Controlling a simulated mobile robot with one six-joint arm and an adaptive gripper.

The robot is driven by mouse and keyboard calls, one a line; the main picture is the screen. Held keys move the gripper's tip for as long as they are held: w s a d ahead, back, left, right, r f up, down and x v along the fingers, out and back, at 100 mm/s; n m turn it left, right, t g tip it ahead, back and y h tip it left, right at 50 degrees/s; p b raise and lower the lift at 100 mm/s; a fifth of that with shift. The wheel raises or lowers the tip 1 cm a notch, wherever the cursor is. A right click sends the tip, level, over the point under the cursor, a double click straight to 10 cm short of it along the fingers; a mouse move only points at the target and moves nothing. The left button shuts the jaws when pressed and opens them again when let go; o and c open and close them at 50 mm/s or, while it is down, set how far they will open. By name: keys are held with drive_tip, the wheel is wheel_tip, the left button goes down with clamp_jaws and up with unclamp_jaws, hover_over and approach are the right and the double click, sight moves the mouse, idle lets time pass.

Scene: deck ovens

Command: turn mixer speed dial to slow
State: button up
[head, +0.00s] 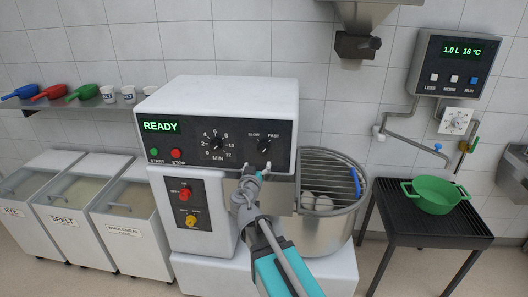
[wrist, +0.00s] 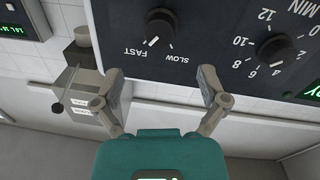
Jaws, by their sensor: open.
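The mixer (head: 215,90) has a dark control panel. Its black speed dial (head: 264,145) sits on the right of the panel, below the SLOW and FAST labels. In the wrist view, which is upside down, the speed dial (wrist: 160,25) is at the top and its white mark points toward FAST. My gripper (head: 251,173) is just below the dial in the head view. In the wrist view my gripper (wrist: 160,73) is open and empty, its fingers spread wide. The dial lies beyond the fingertips, and nothing is between them.
The minute timer dial (head: 215,143) is left of the speed dial; START and STOP buttons (head: 177,154) are farther left. The guarded bowl (head: 325,225) stands below right. A green colander (head: 437,195) sits on a black stand. Flour bins (head: 75,200) are at left.

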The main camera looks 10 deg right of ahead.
sight(262, 152)
drive_tip(key=x, duration=0.9)
drive_tip(key=shift+w+d, duration=0.1)
drive_tip(key=shift+w, duration=0.15)
drive_tip(key=shift+c, duration=0.3)
